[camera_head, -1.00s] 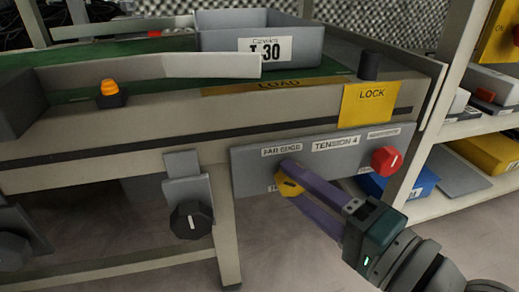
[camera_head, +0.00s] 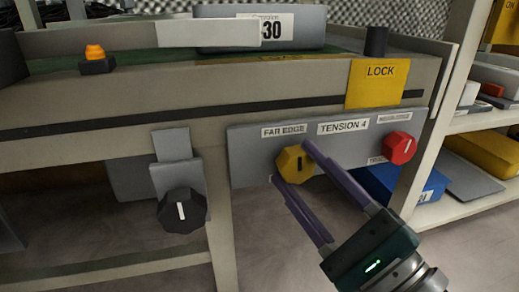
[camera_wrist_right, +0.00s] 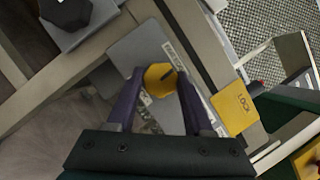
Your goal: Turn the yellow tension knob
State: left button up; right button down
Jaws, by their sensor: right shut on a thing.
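The yellow tension knob (camera_head: 293,166) sits on the left of a grey panel (camera_head: 245,160) on the front of the bench. A short dark mark on its face stands nearly upright. The panel carries the labels "FAR EDGE" and "TENSION 4". My right gripper (camera_head: 291,163) has one purple finger at the knob's upper right and one at its lower left, shut on the knob. In the right wrist view the knob (camera_wrist_right: 160,79) lies between the two fingertips. My left gripper is not in view.
A black knob (camera_head: 182,211) hangs on a bracket to the left. A yellow LOCK plate (camera_head: 376,83) is above. A shelf (camera_head: 470,122) with boxes stands at right.

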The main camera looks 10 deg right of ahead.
jog(key=shift+m+t+h, duration=0.3)
jog(key=shift+m, duration=0.5)
jog(key=shift+c, duration=1.4)
grip_release()
jog(key=shift+s+d, duration=0.1)
jog(key=shift+s, duration=0.1)
jog(key=p+v, duration=0.2)
jog(key=v, duration=0.7)
jog(key=shift+s+f, duration=0.2)
